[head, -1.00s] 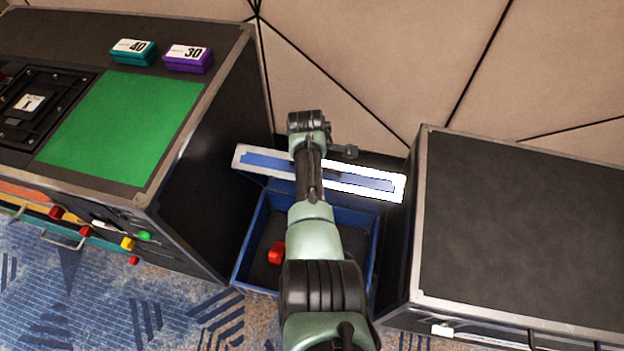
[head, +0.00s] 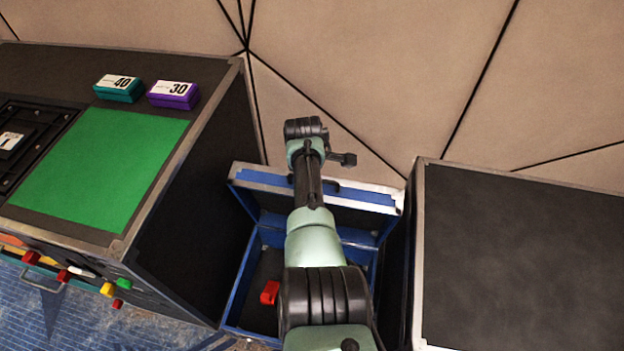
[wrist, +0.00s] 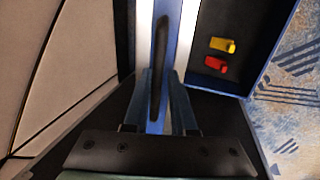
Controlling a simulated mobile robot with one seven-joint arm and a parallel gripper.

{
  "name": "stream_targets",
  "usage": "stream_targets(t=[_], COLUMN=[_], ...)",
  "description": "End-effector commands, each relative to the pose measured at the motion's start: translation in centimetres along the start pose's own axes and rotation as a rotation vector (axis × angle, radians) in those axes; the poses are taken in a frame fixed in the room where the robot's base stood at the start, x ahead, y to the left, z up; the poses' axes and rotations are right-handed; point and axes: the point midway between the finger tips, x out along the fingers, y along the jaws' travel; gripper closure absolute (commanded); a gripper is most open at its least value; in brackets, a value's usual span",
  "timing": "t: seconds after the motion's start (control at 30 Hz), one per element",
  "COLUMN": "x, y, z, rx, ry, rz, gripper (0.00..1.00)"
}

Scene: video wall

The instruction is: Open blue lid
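The blue case (head: 240,283) stands on the floor between two black cabinets. Its blue lid (head: 375,197) is raised at the back, with part of its dark inside showing. My arm reaches over the case and hides the middle of the lid and case.
A red block (head: 270,292) lies in the case; a yellow block (wrist: 222,45) shows beside it in the wrist view. The left cabinet (head: 190,235) and right cabinet (head: 520,260) stand close on both sides. A panelled wall (head: 370,80) is behind.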

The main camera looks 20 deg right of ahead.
Motion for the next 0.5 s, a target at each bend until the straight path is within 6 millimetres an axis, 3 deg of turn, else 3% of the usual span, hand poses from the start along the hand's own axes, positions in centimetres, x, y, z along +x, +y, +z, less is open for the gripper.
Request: stream_targets(t=[0.03,0.1,0.37,0.5], x=[0.0,0.0,-0.1,-1.1], y=[0.0,0.0,0.0,0.1], z=[0.0,0.0,0.0,0.0], rx=[0.0,0.0,0.0,0.0], ry=[0.0,0.0,0.0,0.0], rz=[-0.001,-0.001,0.0,0.0], gripper=[0.66,0.56,0.56,0.56])
